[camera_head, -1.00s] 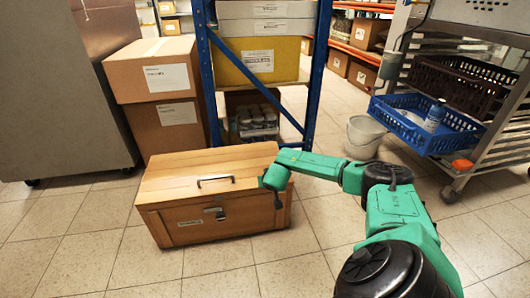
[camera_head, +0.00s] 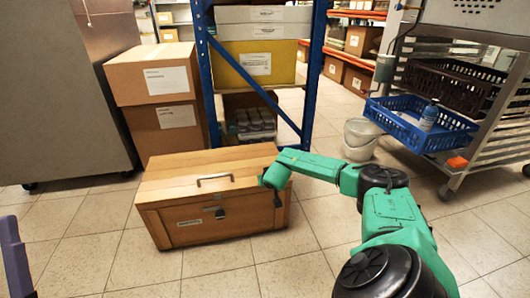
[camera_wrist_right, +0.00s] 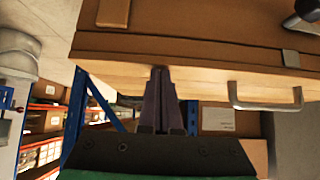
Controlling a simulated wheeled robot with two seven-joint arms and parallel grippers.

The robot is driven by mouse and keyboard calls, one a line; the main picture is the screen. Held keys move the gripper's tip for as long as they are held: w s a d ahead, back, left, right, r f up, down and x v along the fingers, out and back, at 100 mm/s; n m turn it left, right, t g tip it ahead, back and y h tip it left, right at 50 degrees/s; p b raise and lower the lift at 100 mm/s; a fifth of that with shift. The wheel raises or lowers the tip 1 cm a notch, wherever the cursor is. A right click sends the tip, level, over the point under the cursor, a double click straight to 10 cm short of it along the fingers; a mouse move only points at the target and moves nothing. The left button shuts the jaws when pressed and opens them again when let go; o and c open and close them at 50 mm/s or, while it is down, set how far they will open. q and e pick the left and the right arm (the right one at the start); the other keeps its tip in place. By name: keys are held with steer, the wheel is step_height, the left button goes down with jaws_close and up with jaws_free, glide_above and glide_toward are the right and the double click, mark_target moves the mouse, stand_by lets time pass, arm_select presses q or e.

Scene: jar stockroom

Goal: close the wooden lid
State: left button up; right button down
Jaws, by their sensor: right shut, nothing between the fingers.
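The wooden chest (camera_head: 245,224) stands on the floor, left of centre in the head view. Its wooden lid (camera_head: 160,182) lies flat on the box, with no gap that I can see. A metal handle (camera_head: 215,178) is on the lid, and a metal latch (camera_head: 220,212) hangs at the front. My right gripper (camera_head: 278,201) is at the lid's right end, pointing down. In the right wrist view its fingers (camera_wrist_right: 160,72) are together and empty, with the tips at the lid's edge; I cannot tell whether they touch. A purple-grey piece at the left edge is probably my left gripper (camera_head: 14,258).
Cardboard boxes (camera_head: 160,90) are stacked behind the chest, beside a blue-framed shelf (camera_head: 203,75). A white bucket (camera_head: 360,138) and a rack with a blue crate (camera_head: 405,128) stand at the right. The tiled floor in front of the chest is clear.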

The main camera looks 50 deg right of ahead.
steer(key=shift+s+a+f, duration=0.2)
steer(key=shift+s+f, duration=0.1)
steer(key=shift+f, duration=0.3)
steer(key=shift+s+a+f, duration=0.15)
steer(key=shift+s+f, duration=0.1)
steer(key=shift+f, duration=0.35)
arm_select(q)
step_height(320, 180, down, 20)
steer(key=w+d+n+g+y+p, duration=0.1)
steer(key=d+n+g+y+p, duration=0.15)
steer(key=g, duration=0.35)
arm_select(e)
step_height(320, 180, up, 6)
steer(key=r+p, duration=0.1)
steer(key=p, duration=0.2)
arm_select(q)
steer(key=s+f+g+y+p, duration=0.1)
steer(key=s+f+g, duration=0.6)
steer(key=s+f, duration=0.4)
step_height(320, 180, down, 4)
steer(key=shift+s+d+f, duration=0.25)
steer(key=shift+s+d, duration=0.1)
steer(key=shift+s, duration=0.05)
arm_select(e)
steer(key=s+a+f, duration=0.4)
steer(key=s, duration=0.2)
steer(key=shift+s+a, duration=0.25)
steer(key=shift+s, duration=0.15)
arm_select(q)
steer(key=shift+y, duration=0.25)
